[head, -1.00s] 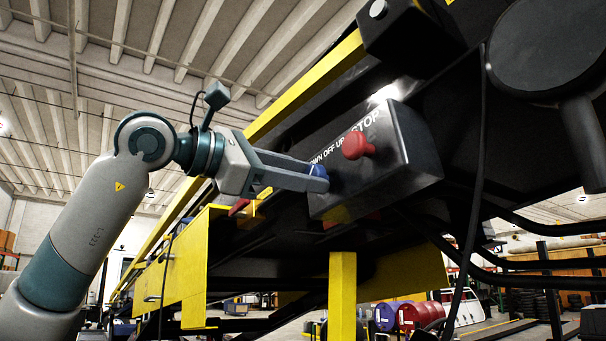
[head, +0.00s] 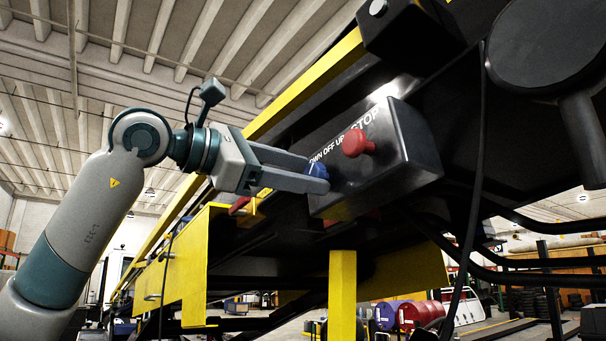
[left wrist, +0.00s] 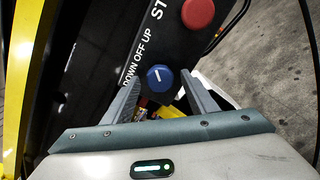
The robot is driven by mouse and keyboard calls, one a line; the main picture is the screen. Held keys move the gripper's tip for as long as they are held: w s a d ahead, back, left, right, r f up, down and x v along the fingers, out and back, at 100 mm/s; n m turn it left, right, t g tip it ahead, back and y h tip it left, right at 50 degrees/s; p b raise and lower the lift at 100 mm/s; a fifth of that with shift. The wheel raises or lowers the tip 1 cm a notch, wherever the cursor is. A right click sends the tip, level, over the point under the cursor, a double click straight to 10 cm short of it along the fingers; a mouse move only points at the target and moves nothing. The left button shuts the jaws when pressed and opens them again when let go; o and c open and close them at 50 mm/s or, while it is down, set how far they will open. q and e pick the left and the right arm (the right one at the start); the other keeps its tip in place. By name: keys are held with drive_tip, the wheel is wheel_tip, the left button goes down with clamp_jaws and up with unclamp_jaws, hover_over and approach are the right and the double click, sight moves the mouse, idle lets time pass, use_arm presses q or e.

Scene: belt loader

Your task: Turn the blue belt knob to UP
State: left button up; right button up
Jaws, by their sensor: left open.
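The blue belt knob (head: 317,170) sits on the dark control box (head: 405,160), under the white DOWN OFF UP lettering. In the left wrist view the knob (left wrist: 160,77) shows a white mark tilted slightly left of the picture's vertical; I cannot tell for sure which label it points to. My left gripper (head: 314,174) is open, with its fingertips at the knob. In the left wrist view the fingers (left wrist: 162,88) stand on either side of the knob, with visible gaps. The lower finger hides part of the knob in the head view. My right gripper is not in view.
A red STOP button (head: 358,143) sticks out of the same box, close to the knob. A yellow rail (head: 300,88) runs behind the gripper, and a yellow post (head: 342,295) stands below the box. Black cables hang at the right.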

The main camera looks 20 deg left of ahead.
use_arm(q)
drive_tip(key=b+v, duration=0.5)
drive_tip(key=v, duration=1.1)
drive_tip(key=shift+s+a, duration=0.25)
drive_tip(key=shift+s, duration=0.1)
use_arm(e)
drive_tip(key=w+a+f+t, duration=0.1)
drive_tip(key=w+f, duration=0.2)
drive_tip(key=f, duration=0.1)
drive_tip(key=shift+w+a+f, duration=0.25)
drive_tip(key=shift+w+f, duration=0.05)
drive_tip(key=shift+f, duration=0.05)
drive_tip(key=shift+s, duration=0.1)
